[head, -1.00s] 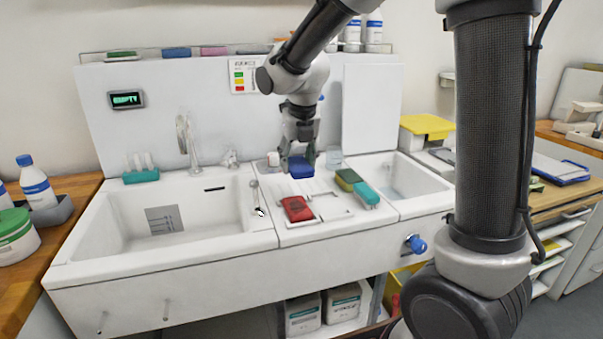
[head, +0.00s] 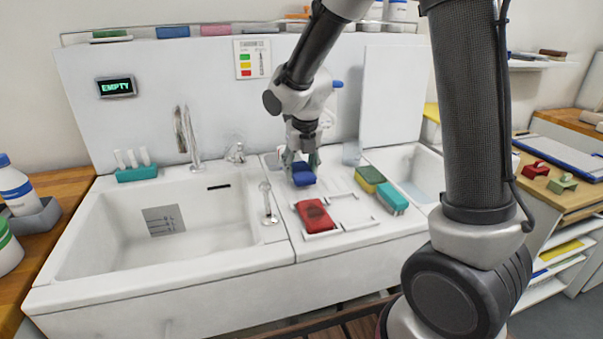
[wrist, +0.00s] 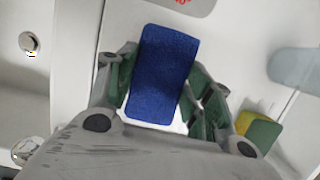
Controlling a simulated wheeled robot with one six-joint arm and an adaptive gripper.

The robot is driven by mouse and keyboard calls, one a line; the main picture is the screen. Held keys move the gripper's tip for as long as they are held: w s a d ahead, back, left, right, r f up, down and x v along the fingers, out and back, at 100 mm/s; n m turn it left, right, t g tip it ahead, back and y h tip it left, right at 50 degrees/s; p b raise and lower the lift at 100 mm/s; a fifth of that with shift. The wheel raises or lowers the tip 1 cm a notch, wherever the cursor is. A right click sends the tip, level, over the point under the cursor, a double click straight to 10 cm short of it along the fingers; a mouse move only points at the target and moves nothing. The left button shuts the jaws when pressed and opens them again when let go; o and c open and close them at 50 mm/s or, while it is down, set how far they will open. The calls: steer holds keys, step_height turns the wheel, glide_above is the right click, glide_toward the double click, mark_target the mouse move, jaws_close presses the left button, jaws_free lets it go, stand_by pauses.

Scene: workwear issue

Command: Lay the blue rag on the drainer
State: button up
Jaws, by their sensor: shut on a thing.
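The blue rag (head: 304,174) is a folded blue block between the fingers of my gripper (head: 302,160), over the back of the middle section between the basins. In the wrist view the blue rag (wrist: 163,75) fills the space between the green-padded fingers of my gripper (wrist: 160,100), which is shut on it. I cannot tell whether its underside touches the surface. The drainer (head: 352,211) appears to be the white middle deck with marked outlines.
A green-yellow sponge (head: 369,179) and a teal brush or block (head: 392,200) lie right of the outlines. A large basin (head: 100,240) is at left, a smaller basin (head: 418,168) at right. A tap (head: 187,135) and a clear cup (head: 351,152) stand at the back.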

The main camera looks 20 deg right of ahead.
steer(key=shift+f, duration=0.95)
steer(key=shift+f, duration=0.15)
steer(key=o, duration=1.1)
